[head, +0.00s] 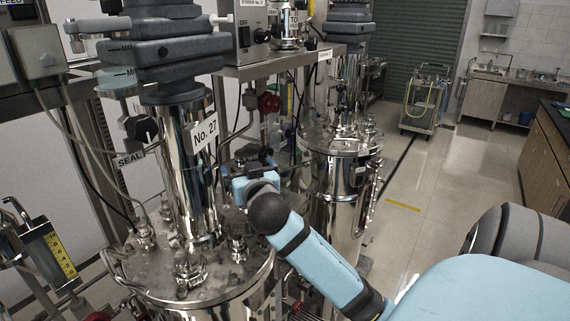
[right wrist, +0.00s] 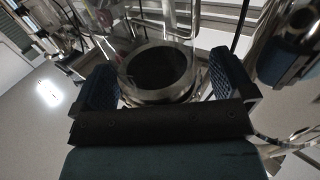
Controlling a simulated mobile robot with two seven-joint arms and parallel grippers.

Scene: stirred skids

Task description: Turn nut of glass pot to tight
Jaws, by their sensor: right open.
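My right arm reaches in from the lower right in the head view, its gripper (head: 252,165) beside the tall steel column marked No. 27. The hand hides most of what is in front of it there. In the right wrist view the right gripper (right wrist: 162,64) is open, with one dark ribbed finger on each side of a round dark-centred part with a shiny metal rim (right wrist: 160,97). This looks like the glass pot's fitting. I cannot tell nut from pot body, or whether the fingers touch it. My left gripper is not in view.
A second steel vessel (head: 335,190) stands behind to the right. A control box (head: 252,35) sits on a shelf above. The floor (head: 440,195) at right is open, with a cart (head: 425,100) further back.

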